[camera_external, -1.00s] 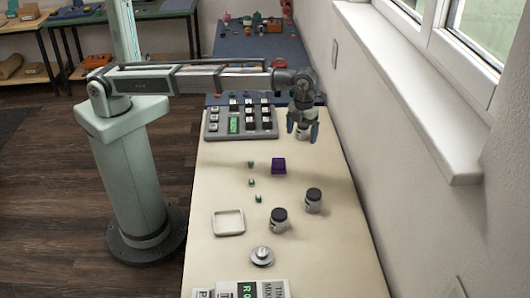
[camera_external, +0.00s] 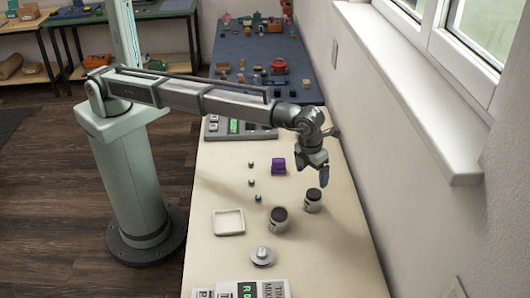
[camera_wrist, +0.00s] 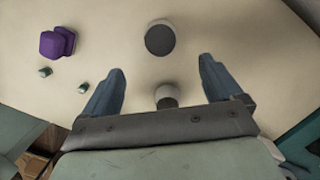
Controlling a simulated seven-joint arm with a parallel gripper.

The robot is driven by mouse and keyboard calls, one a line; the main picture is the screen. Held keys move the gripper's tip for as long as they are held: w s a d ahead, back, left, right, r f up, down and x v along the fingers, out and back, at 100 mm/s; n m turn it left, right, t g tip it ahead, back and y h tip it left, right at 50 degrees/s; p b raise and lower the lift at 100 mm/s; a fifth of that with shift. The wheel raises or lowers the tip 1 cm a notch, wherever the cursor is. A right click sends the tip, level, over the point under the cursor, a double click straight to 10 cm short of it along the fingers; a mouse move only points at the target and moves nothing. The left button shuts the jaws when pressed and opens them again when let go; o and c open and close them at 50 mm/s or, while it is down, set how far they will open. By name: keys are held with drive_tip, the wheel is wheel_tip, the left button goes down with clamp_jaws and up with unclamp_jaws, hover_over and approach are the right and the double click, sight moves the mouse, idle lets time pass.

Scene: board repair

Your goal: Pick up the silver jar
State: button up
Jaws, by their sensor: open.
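Two silver-grey jars with dark lids stand upright on the cream table. One jar (camera_external: 313,203) is nearer the wall and shows in the wrist view (camera_wrist: 160,40) beyond my fingertips. The other jar (camera_external: 278,222) is nearer the viewer and to the left; it shows in the wrist view (camera_wrist: 167,95) between the fingers, partly hidden by the gripper body. I cannot tell which is the silver jar. My gripper (camera_external: 313,180) is open and empty, above the table, apart from both jars. In the wrist view its fingers (camera_wrist: 160,80) are spread wide.
A purple block (camera_external: 278,165) lies left of my gripper, with several small green pieces (camera_external: 251,183) beside it. A white square tray (camera_external: 229,222), a metal disc with a knob (camera_external: 262,257) and lettered sheets (camera_external: 250,290) are nearer the viewer. A keyed panel (camera_external: 218,128) is behind.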

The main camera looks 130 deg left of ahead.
sight(314, 193)
drive_tip(key=f, duration=0.4)
drive_tip(key=a+f, duration=0.1)
drive_tip(key=f, duration=0.2)
drive_tip(key=shift+f, duration=0.1)
drive_tip(key=shift+w+a+f, duration=0.1)
drive_tip(key=shift+a+f, duration=0.1)
drive_tip(key=shift+f, duration=0.65)
drive_tip(key=shift+w+a+f, duration=0.1)
drive_tip(key=shift+a+f, duration=0.15)
drive_tip(key=shift+f, duration=0.6)
drive_tip(key=shift+w+a+f, duration=0.1)
drive_tip(key=shift+a+f, duration=0.1)
drive_tip(key=shift+f, duration=0.65)
drive_tip(key=shift+c, duration=0.2)
drive_tip(key=c, duration=1.2)
drive_tip(key=shift+r, duration=0.15)
